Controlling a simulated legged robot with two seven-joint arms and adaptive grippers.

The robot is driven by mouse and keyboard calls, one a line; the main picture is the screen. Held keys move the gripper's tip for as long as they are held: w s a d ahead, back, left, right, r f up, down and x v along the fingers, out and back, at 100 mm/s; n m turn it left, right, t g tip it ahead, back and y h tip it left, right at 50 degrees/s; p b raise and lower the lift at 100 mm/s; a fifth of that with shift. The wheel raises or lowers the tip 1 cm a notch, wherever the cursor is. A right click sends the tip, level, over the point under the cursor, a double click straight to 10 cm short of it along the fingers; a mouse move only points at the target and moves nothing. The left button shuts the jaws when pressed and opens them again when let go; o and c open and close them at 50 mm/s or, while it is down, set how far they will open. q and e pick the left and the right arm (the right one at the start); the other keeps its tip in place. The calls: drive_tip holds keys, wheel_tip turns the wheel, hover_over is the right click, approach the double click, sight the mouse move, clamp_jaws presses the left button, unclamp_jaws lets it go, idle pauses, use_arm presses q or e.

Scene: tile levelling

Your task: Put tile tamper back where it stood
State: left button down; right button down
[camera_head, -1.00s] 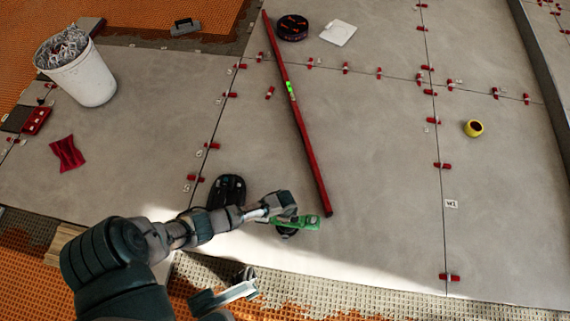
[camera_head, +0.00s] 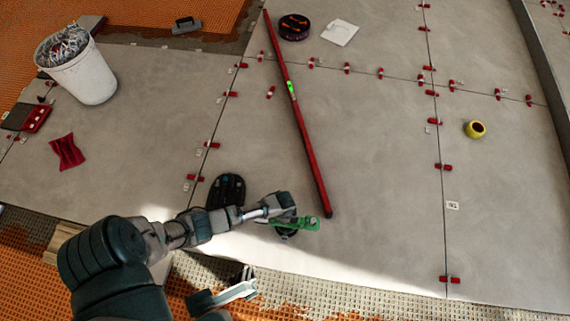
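A green tool (camera_head: 306,223), which looks like the tile tamper, is at the end of my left arm, just left of the lower end of the red level. A dark rounded part shows just below it. My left gripper (camera_head: 286,222) overlaps the green tool. The fingers are too small and too covered to tell whether they are closed on it, or whether the tool touches the tile.
A long red level (camera_head: 305,140) lies just right of the gripper. A black oval pad (camera_head: 226,190) lies to its left. Red clips line the tile joints. Tile right of the level is mostly clear.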

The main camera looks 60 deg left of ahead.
use_arm(q)
drive_tip(key=shift+w, duration=0.1)
drive_tip(key=c, duration=0.9)
unclamp_jaws()
drive_tip(key=shift+r, duration=0.35)
wheel_tip(320, 180, up, 11)
